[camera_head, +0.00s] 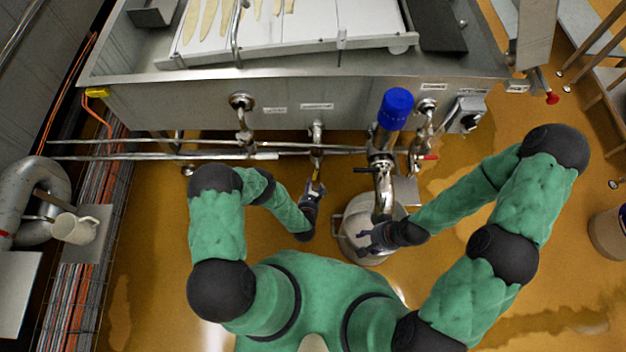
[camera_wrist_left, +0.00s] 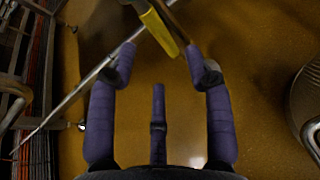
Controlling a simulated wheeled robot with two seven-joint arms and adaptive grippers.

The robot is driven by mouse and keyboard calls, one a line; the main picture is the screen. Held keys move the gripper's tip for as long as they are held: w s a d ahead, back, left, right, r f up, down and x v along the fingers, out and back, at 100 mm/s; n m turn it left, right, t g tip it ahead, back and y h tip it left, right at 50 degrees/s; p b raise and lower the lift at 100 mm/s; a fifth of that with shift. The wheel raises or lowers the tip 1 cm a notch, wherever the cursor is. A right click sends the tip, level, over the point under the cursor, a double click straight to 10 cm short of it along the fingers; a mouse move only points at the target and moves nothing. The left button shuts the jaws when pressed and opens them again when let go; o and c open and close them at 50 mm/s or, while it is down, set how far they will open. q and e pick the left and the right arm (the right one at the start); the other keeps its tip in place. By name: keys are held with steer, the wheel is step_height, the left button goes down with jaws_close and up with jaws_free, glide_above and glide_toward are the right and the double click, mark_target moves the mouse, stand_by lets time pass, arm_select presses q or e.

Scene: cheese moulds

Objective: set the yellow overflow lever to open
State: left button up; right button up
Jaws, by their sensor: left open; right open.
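The yellow overflow lever (camera_head: 316,188) hangs below a pipe fitting at the middle of the vat front. In the left wrist view the yellow lever (camera_wrist_left: 160,32) slants across the top, between and just beyond the fingertips. My left gripper (camera_head: 315,192) is at the lever, and its purple fingers (camera_wrist_left: 160,60) are spread open with the lever ahead of them. Contact with the lever cannot be told. My right gripper (camera_head: 368,240) is open beside the steel can, and its fingers are small and dark in the head view.
The steel vat (camera_head: 190,115) spans the back. A blue-capped steel pipe (camera_head: 395,108) stands right of the lever, above a round steel can (camera_head: 355,225). A red-handled valve (camera_head: 428,157) sits further right. A thin horizontal pipe (camera_head: 230,157) runs left of the lever. Open floor (camera_head: 150,270) lies left.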

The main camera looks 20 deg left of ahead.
arm_select(q)
steer(key=shift+v, duration=1.95)
steer(key=shift+w, duration=0.15)
steer(key=c, duration=0.7)
steer(key=w+m, duration=0.1)
steer(key=w+m+g+h, duration=0.1)
steer(key=m, duration=0.1)
steer(key=w+d+f+m+h, duration=0.1)
steer(key=w, duration=0.1)
steer(key=shift+w+g+p, duration=0.1)
steer(key=shift+g+p, duration=0.3)
jaws_close()
step_height(320, 180, up, 7)
steer(key=w+m+g+h+p, duration=0.1)
steer(key=m+g+h+p, duration=0.15)
steer(key=m+g, duration=0.95)
steer(key=w+a+r+m+y+p, duration=0.1)
steer(key=w+a, duration=0.4)
steer(key=a, duration=0.1)
step_height(320, 180, down, 10)
steer(key=b, duration=0.4)
steer(key=shift+s+d+r+t+b, duration=0.2)
steer(key=shift+s+d+t+b, duration=0.1)
steer(key=shift+d+b, duration=0.1)
